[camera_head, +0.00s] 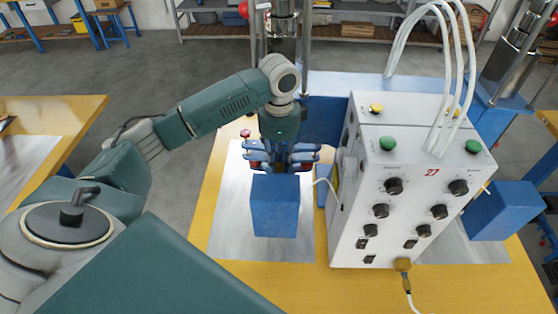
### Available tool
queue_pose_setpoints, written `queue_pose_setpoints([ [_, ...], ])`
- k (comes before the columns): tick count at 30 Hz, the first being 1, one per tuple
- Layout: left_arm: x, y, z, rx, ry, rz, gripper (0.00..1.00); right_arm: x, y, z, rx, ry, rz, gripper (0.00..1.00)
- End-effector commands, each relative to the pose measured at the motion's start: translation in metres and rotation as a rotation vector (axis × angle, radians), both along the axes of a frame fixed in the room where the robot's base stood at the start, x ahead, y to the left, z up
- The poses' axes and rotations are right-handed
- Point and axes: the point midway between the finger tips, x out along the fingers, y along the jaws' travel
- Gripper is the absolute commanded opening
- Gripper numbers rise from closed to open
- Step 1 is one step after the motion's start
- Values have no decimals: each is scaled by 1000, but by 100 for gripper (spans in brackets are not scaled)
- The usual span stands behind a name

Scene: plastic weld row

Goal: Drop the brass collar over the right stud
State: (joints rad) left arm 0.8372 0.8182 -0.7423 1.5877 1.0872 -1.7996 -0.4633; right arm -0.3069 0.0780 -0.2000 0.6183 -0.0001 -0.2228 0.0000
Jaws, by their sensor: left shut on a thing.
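My left gripper (283,162) shows at the middle of the head view, reaching down from my green arm just behind the top edge of a blue box. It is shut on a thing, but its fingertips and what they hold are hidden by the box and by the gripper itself. I do not see the brass collar plainly anywhere else. Neither the right stud nor another stud can be made out. My right gripper is not in view.
The blue box (275,207) stands over a metal plate (232,225) on a yellow table (216,168). Close on its right stands a white control cabinet (432,170) with knobs and white hoses (462,60). Another blue box (503,211) is at the far right.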

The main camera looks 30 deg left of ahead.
Motion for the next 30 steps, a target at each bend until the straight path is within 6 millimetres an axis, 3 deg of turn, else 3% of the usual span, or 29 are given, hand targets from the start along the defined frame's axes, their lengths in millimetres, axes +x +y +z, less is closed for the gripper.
queue_pose_setpoints([
  [19,0,0,-1,0,0,0,0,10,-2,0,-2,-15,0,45],
  [30,-1,0,-14,-1,1,0,0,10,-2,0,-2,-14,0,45],
])
